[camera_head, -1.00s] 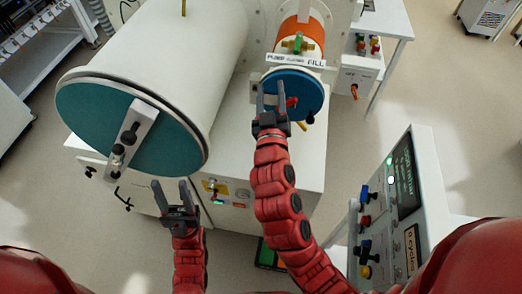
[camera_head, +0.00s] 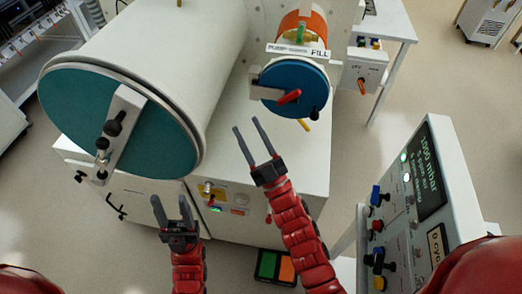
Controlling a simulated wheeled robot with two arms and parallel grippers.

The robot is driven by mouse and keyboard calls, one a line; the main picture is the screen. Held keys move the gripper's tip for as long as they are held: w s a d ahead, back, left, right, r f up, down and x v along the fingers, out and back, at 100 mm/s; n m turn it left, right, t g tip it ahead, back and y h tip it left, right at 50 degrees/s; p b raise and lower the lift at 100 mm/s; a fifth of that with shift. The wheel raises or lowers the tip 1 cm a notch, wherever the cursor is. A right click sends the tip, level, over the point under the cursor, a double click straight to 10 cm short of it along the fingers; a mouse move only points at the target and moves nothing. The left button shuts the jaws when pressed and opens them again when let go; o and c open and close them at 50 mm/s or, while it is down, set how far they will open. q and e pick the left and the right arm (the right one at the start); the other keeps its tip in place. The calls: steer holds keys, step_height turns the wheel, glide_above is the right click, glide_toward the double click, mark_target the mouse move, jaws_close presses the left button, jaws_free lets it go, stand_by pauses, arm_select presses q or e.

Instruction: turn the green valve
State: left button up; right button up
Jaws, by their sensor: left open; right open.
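The green valve (camera_head: 300,33) is a small green handle on brass fittings, in front of the orange band of the small chamber. It stands above a white label strip (camera_head: 298,50) that ends in "FILL". Below the strip is a blue round door (camera_head: 270,76) with a red handle (camera_head: 289,97). My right gripper (camera_head: 247,123) is open and empty, below and left of the blue door and well apart from the valve. My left gripper (camera_head: 170,198) is open and empty, low in front of the large chamber. Neither gripper touches the valve.
A large white cylinder (camera_head: 170,50) with a teal door (camera_head: 75,120) fills the left. A control panel (camera_head: 455,190) reading 1000 mbar stands at right. A small switch box (camera_head: 370,72) is behind. A black pedal box (camera_head: 276,266) lies on the floor. Open floor shows between bench and panel.

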steer(key=shift+t+y, duration=0.5)
steer(key=shift+y, duration=0.4)
steer(key=s+d, duration=0.1)
steer(key=s+d+f+b, duration=0.1)
steer(key=s, duration=0.1)
steer(key=shift+d, duration=0.25)
